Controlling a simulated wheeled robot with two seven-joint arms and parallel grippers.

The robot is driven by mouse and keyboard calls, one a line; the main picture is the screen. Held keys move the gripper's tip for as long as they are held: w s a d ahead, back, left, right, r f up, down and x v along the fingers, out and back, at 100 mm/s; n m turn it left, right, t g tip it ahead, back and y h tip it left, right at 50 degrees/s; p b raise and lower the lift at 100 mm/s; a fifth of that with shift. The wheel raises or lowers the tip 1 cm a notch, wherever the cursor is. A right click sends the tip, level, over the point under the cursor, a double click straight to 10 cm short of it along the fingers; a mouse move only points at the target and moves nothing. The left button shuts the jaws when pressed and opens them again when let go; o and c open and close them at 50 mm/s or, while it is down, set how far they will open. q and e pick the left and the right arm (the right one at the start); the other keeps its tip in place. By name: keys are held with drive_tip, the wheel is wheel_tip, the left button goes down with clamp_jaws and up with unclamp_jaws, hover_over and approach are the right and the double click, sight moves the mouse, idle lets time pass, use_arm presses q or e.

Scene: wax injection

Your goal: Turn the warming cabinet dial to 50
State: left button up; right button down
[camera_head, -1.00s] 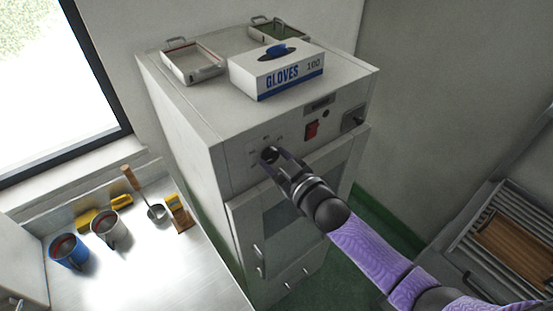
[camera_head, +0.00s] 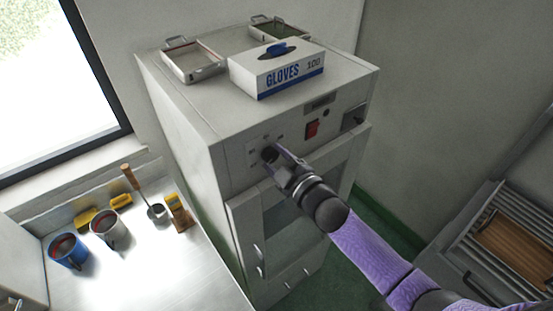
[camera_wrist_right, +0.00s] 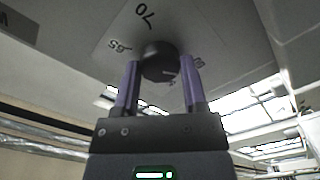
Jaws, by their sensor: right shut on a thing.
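The warming cabinet (camera_head: 170,120) is a tall pale grey unit in the middle of the head view. In the head view the dial (camera_head: 268,153) sits at the left of the front panel, partly covered by my gripper. My right gripper (camera_wrist_right: 160,72) has its two purple fingers on either side of the knob, shut on it. The pointer's exact setting is too unclear to read. My left gripper is in neither view.
A red switch (camera_head: 312,129) is right of the dial. A glove box (camera_head: 277,73) and two metal trays (camera_head: 192,64) rest on top of the cabinet. A counter (camera_head: 180,265) with mugs and tools stands left. Cabinet doors (camera_head: 243,225) are below the dial.

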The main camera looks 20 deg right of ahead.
drive_tip(key=shift+f, duration=0.15)
drive_tip(key=shift+c, duration=0.7)
unclamp_jaws()
drive_tip(key=v, duration=1)
drive_tip(key=shift+b, duration=0.4)
